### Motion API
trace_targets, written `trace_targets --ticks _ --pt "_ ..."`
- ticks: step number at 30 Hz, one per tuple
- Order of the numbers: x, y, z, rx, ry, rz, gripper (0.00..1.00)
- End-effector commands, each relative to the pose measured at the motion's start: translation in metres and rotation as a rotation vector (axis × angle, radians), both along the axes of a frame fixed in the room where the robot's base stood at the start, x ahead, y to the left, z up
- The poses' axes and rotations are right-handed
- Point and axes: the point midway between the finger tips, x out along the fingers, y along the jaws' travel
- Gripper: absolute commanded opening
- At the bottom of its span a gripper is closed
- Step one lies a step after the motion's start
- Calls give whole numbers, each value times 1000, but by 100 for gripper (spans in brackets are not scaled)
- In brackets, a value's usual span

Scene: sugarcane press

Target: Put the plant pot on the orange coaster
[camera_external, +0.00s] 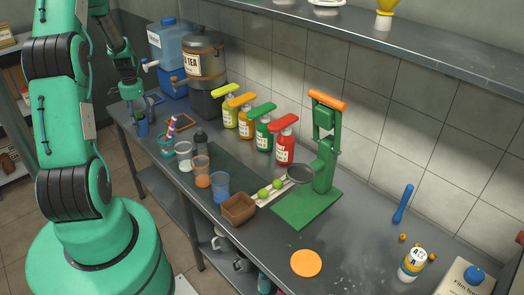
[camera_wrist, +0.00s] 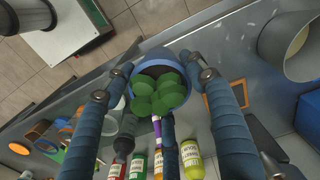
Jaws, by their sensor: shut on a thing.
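I cannot tell whether the pot touches the counter. The orange coaster (camera_external: 306,263) lies flat and bare at the front of the counter, far from my gripper.
Several cups, including an orange one (camera_external: 201,171), and a brown box (camera_external: 238,209) line the front edge. Behind stand sauce bottles (camera_external: 284,147), a tea urn (camera_external: 204,60) and a green press (camera_external: 325,170). The counter around the coaster is clear.

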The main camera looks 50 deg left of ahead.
Motion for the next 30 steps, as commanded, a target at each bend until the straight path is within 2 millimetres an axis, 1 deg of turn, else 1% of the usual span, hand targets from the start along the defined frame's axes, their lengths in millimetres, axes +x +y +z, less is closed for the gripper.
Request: trace_targets --ticks 1,9,11,17,20,27,30 --pt "1 1 13 4 -3 0 19" --pt "2 0 62 3 -2 -2 19" --pt "12 -13 59 0 0 -26 19" --pt "42 -46 61 1 0 -94 19" --pt "59 -68 62 1 -1 -137 19" --pt "100 -132 65 1 0 -258 19" --pt "115 -160 66 1 0 -308 19"
